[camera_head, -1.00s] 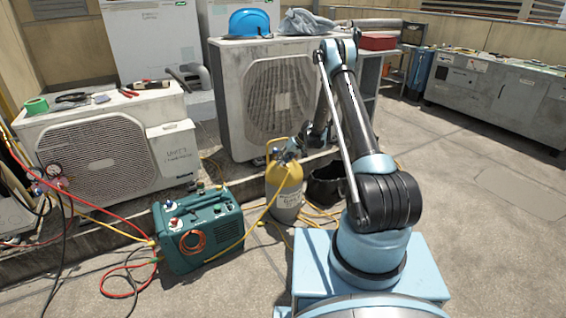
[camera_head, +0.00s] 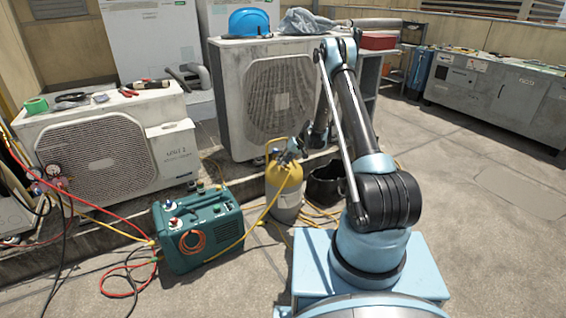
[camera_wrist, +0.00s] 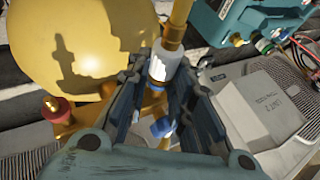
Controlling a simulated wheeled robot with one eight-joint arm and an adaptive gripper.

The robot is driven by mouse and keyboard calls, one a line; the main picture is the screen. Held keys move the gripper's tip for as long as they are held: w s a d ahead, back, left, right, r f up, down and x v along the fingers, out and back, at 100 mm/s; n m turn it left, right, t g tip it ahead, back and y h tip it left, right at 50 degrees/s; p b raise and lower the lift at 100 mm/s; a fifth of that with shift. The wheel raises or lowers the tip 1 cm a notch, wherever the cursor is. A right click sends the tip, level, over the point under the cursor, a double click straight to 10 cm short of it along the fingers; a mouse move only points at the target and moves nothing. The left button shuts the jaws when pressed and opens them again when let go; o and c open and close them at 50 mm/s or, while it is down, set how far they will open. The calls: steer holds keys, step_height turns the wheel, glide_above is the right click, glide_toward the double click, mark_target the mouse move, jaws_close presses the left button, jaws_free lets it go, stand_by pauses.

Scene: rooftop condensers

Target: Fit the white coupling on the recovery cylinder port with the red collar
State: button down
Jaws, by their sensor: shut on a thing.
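The yellow-topped recovery cylinder (camera_head: 284,190) stands on the roof floor, and its yellow dome (camera_wrist: 85,35) fills the upper left of the wrist view. My gripper (camera_wrist: 164,78) is shut on the white coupling (camera_wrist: 165,64), which has a yellow hose (camera_wrist: 180,18) at its far end. In the head view my gripper (camera_head: 291,156) is at the cylinder's top. The red collar (camera_wrist: 57,109) sits on a brass port to the left of my jaws, apart from the coupling. A blue collar (camera_wrist: 162,127) shows between the fingers; its contact with the coupling cannot be told.
The teal recovery machine (camera_head: 199,230) stands left of the cylinder, with yellow and red hoses on the floor. A black bucket (camera_head: 326,185) is close on the cylinder's right. Condenser units (camera_head: 110,155) stand behind. The floor at right is clear.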

mark_target(286, 165)
steer(key=shift+s+d, duration=0.2)
steer(key=shift+d, duration=0.05)
stand_by(0.4)
steer(key=shift+s+d, duration=0.5)
steer(key=shift+s, duration=0.4)
steer(key=shift+s+d, duration=0.5)
steer(key=shift+s, duration=0.35)
